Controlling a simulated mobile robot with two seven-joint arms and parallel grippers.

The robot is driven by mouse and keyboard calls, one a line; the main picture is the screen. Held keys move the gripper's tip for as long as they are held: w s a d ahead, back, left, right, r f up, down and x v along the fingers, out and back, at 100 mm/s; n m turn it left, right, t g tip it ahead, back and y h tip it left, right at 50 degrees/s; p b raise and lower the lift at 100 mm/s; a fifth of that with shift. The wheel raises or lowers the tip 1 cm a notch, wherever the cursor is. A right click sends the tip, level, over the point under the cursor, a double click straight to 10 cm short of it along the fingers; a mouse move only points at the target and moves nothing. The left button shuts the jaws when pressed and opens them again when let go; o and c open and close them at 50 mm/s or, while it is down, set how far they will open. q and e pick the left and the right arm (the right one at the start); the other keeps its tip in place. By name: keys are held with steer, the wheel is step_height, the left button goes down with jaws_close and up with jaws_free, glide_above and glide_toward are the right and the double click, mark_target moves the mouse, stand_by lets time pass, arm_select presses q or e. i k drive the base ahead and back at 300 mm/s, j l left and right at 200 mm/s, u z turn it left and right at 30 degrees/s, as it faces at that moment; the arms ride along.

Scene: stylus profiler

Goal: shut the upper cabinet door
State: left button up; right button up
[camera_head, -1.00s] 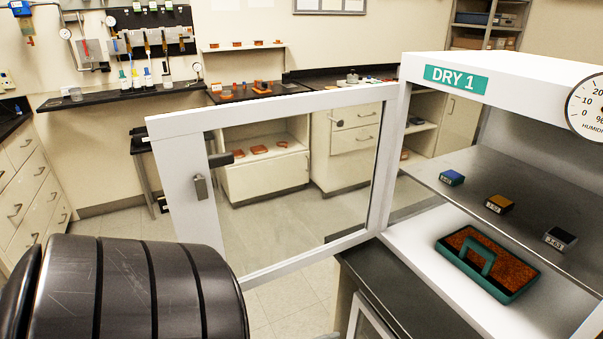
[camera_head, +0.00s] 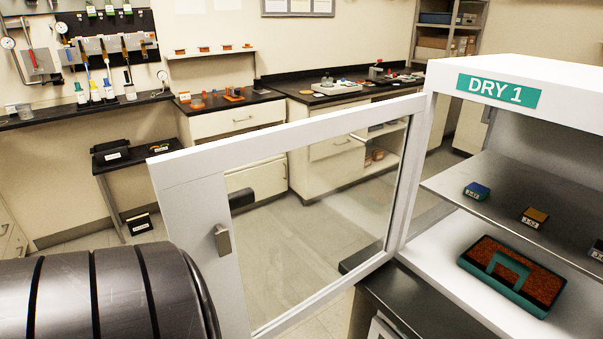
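The upper cabinet door (camera_head: 172,166) is a white frame with a clear pane. It stands wide open, swung out to the left from the white cabinet labelled DRY 1 (camera_head: 572,88). Its hinge side meets the cabinet's left front edge. A grey latch handle (camera_head: 222,240) sits on the door's free side. A dark ribbed part of my arm fills the lower left, in front of the door's lower free corner; I cannot tell if it touches the door. Neither gripper shows.
Inside the cabinet, a shelf (camera_head: 478,172) holds small blue, gold and grey boxes. A green-rimmed tray with a handle (camera_head: 463,262) lies below. A dark countertop (camera_head: 405,300) is under the cabinet. Open floor (camera_head: 300,258) shows through the pane; benches line the back wall.

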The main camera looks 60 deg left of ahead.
mark_target(190, 185)
steer(key=k+j+z, duration=0.1)
steer(key=j, duration=0.3)
steer(key=k+j, duration=0.15)
steer(key=j, duration=0.25)
steer(key=k+j+z, duration=0.15)
steer(key=j, duration=0.25)
steer(key=k+j+z, duration=0.1)
steer(key=j, duration=0.3)
steer(key=k+j+z, duration=0.1)
steer(key=j, duration=0.3)
steer(key=k, duration=0.05)
